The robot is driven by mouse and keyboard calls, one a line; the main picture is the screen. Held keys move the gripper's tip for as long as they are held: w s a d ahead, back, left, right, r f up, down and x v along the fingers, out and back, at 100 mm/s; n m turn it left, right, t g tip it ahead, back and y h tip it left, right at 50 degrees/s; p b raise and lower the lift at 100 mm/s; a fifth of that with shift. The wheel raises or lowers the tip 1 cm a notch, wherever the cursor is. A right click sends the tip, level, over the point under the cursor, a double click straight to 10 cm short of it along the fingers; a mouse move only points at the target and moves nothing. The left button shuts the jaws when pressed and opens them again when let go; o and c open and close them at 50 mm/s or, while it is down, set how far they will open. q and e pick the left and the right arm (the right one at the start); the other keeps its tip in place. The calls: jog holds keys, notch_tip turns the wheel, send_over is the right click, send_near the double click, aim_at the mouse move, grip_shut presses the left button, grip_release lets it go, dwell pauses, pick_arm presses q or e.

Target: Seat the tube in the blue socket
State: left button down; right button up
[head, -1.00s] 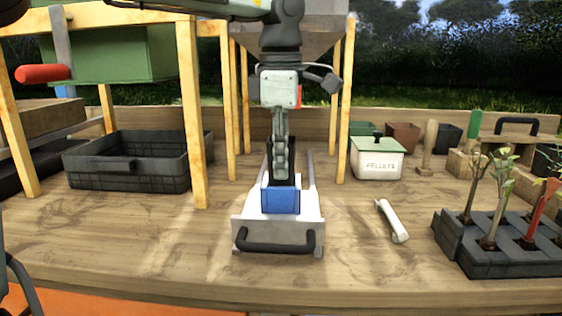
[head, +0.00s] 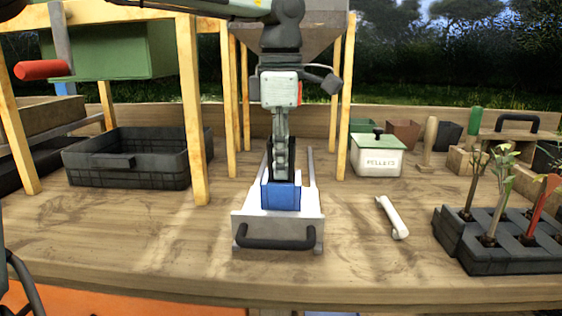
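The blue socket (head: 282,196) is a small blue block at the front of a white carrier (head: 276,229) with a dark front handle, mid-table. My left gripper (head: 281,172) points down directly above and behind the blue block. It is seen edge-on, so its opening does not show. Dark upright parts stand around and behind its fingers; I cannot tell whether one is a tube in the grip or part of the carrier. A white tube-like piece (head: 392,217) lies on the table to the right, apart from the gripper. My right gripper is not in view.
A dark planter tray (head: 490,257) with seedlings stands at right. A pellets tin (head: 376,158) is behind. A black crate (head: 128,162) stands at left, among the wooden posts (head: 193,120) of a raised frame. Bare tabletop lies on both sides of the carrier.

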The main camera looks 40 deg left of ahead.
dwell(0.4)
pick_arm(q)
jog(key=c, duration=1.6)
grip_release()
jog(key=shift+c, duration=0.2)
jog(key=shift+r, duration=0.1)
notch_tip(320, 180, up, 5)
jog(key=p, duration=0.4)
jog(key=shift+r, duration=1.9)
